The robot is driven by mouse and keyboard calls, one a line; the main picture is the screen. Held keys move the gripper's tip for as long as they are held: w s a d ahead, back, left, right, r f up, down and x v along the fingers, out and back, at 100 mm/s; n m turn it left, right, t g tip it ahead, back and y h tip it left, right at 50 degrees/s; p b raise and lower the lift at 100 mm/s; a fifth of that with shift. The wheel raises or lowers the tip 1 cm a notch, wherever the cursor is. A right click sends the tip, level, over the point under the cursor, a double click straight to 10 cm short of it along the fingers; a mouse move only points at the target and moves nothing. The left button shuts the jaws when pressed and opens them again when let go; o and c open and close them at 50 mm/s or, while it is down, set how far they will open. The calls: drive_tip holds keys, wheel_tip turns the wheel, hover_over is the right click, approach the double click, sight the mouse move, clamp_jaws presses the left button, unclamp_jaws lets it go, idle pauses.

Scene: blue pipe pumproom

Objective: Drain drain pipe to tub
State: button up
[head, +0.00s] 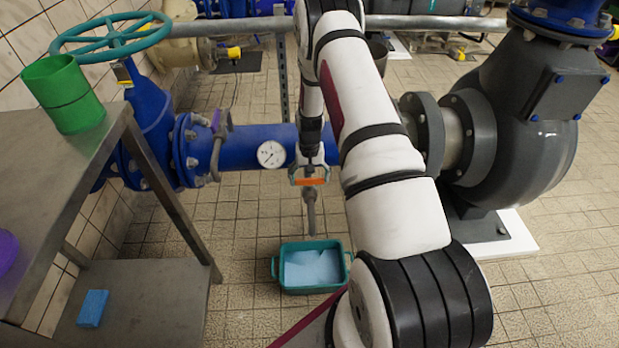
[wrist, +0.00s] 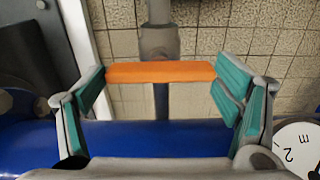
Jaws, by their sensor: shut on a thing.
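The blue pipe (head: 250,140) runs level across the middle of the head view. A short grey drain pipe (head: 310,205) hangs down below it, with an orange valve handle (head: 313,182) near its top. My gripper (head: 309,170) is at this handle. In the wrist view the orange handle (wrist: 135,72) lies crosswise between the teal finger pads of my gripper (wrist: 160,80), which is shut on its ends. The teal tub (head: 313,290) stands on the floor under the drain pipe's lower end. Something pale blue shows inside it; I cannot tell whether any water is flowing.
A round gauge (head: 271,154) sits on the blue pipe, close to my gripper. A steel table (head: 60,165) at left holds a green container (head: 65,95); a blue sponge-like block (head: 92,308) lies on its lower shelf. A dark grey pump (head: 530,130) stands at right.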

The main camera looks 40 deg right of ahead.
sight(310, 179)
drive_tip(key=o, duration=1.1)
drive_tip(key=shift+c, duration=0.2)
wheel_tip(310, 179, up, 12)
